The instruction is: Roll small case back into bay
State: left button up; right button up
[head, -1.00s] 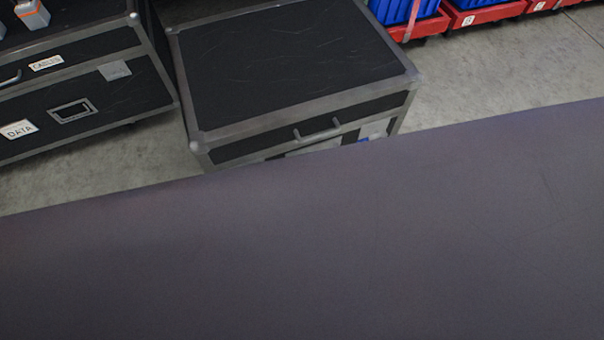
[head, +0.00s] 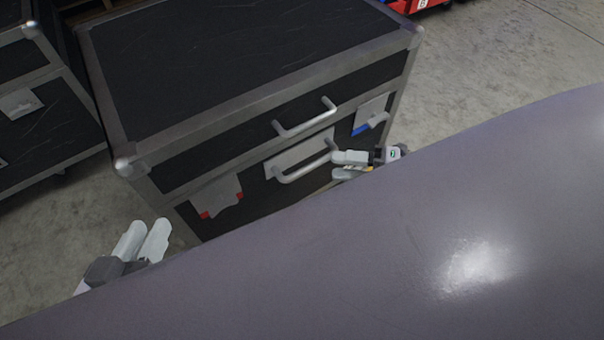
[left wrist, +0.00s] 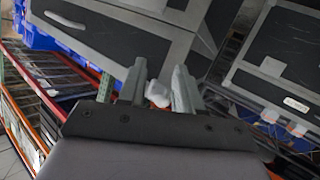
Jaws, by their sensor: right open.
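The small case (head: 255,55) is black with grey metal edges and stands on the floor in the head view. Its front has an upper handle (head: 305,120) and a lower handle (head: 300,168). My right gripper (head: 340,165) is open at the right end of the lower handle; whether its fingers are around the bar I cannot tell. My left gripper (head: 150,228) is open and empty, low at the case's front left, apart from it. In the left wrist view, its fingers (left wrist: 158,75) stand apart, with a black case (left wrist: 120,35) beyond. The lower case front is partly hidden.
Another black case (head: 30,90) stands close on the left, with a narrow gap between. Red and blue totes (head: 415,5) are at the top. Concrete floor (head: 500,60) is clear on the right. The left wrist view shows a labelled case (left wrist: 285,55) at right.

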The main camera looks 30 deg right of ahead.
aim_at(312, 163)
jog(key=shift+f+b+x, duration=0.15)
jog(key=shift+b+x, duration=0.35)
jog(key=shift+x, duration=1.3)
jog(key=shift+f+b+x, duration=0.15)
jog(key=shift+b+x, duration=0.35)
jog(key=shift+x, duration=1.3)
jog(key=shift+s+n+g, duration=0.1)
jog(key=shift+n+g, duration=0.2)
grip_shut()
